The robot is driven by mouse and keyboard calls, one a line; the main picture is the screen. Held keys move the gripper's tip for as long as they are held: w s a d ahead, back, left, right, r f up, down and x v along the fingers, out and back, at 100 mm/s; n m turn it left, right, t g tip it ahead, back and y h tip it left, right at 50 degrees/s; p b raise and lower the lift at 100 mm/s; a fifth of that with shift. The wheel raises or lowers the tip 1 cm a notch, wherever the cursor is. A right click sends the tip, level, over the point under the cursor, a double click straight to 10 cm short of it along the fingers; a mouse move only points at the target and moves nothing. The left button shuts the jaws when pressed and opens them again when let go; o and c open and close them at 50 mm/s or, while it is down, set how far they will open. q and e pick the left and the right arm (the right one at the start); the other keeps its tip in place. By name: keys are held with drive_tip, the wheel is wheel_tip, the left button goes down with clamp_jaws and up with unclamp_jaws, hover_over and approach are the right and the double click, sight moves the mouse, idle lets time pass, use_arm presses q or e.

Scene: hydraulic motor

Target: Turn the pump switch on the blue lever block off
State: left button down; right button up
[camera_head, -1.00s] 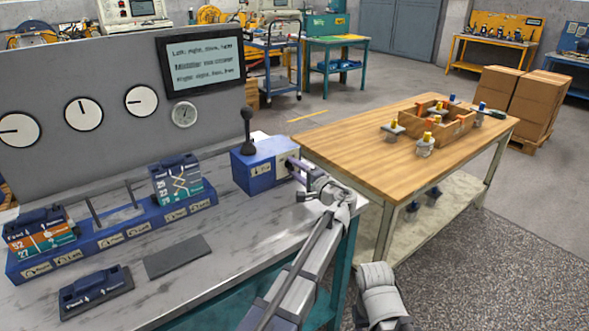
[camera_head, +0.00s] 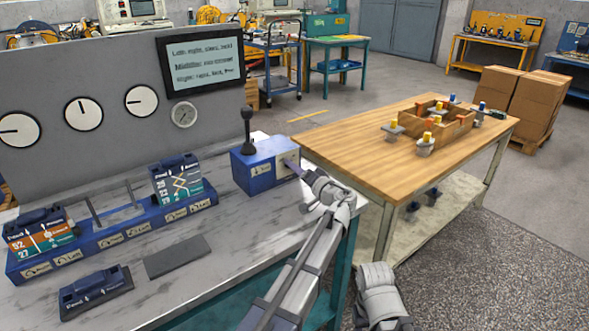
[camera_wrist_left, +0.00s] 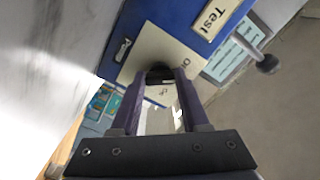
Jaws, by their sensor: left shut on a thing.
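The blue lever block (camera_head: 254,172) stands at the right end of the grey bench, with a black upright lever (camera_head: 247,130) on top. Its pale end plate (camera_wrist_left: 150,52) fills the upper middle of the left wrist view, with partly hidden lettering. The dark round pump switch (camera_wrist_left: 160,71) sits on that plate. My left gripper (camera_wrist_left: 160,82) is shut on the switch, its fingers pointing at the plate. My right gripper is not in view.
A blue rail with label blocks (camera_head: 178,180) and a dark block (camera_head: 95,292) lie on the bench left of the arm. A wooden table (camera_head: 350,140) with a parts tray stands close on the right. A panel with gauges (camera_head: 83,113) rises behind the bench.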

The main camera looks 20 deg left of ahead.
use_arm(q)
drive_tip(key=shift+s, duration=0.1)
idle(0.4)
drive_tip(key=shift+c, duration=2)
unclamp_jaws()
drive_tip(key=shift+v, duration=3.9)
